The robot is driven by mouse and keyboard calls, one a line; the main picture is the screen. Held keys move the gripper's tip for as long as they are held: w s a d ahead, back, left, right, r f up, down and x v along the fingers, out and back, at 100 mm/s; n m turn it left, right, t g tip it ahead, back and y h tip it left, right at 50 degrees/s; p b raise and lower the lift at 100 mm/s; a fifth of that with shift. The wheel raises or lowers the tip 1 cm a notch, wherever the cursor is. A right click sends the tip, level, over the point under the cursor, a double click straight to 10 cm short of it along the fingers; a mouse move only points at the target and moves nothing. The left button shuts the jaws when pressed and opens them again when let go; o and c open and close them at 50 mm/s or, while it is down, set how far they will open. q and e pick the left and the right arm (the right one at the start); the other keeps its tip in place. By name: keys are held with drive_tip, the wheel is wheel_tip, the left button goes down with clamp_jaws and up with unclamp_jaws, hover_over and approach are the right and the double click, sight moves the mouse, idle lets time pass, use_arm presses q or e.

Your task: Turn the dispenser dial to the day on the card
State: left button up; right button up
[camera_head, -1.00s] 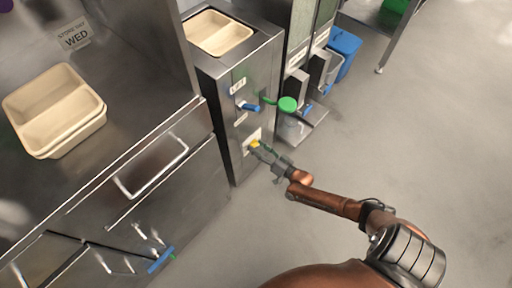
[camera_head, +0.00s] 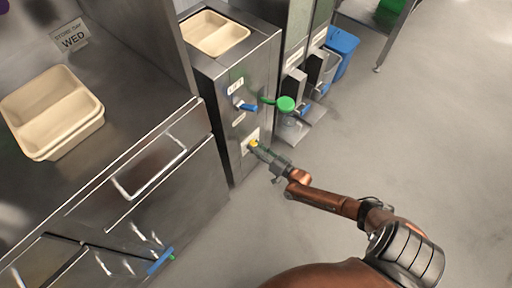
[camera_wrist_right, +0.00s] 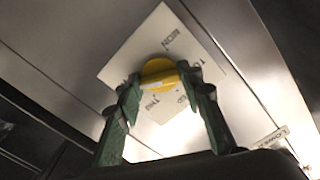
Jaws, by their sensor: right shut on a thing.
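The yellow dial (camera_head: 253,144) is low on the front of the steel dispenser (camera_head: 232,108). In the right wrist view the round yellow dial (camera_wrist_right: 157,72) sits on a white plate (camera_wrist_right: 128,52) with day labels; MON is readable, the others are partly hidden or too small. A pale mark crosses the dial. My right gripper (camera_head: 257,148) is shut on the dial, with a green finger on each side of it in the wrist view (camera_wrist_right: 165,88). The card (camera_head: 70,36) reads WED and lies on the steel counter at the upper left. My left gripper is not in view.
A cream two-part tray (camera_head: 97,108) stands on the counter, and another (camera_head: 215,34) sits in the dispenser's top. A blue bin (camera_head: 343,45) stands behind. The floor at right is clear.

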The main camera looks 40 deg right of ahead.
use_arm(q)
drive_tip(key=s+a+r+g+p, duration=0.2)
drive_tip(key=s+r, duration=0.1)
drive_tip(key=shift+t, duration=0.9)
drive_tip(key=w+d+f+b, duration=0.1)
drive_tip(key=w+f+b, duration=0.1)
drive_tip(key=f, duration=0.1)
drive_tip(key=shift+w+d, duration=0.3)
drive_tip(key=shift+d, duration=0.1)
use_arm(e)
drive_tip(key=n, duration=2.3)
drive_tip(key=shift+f+n, duration=0.1)
drive_tip(key=shift+n, duration=0.2)
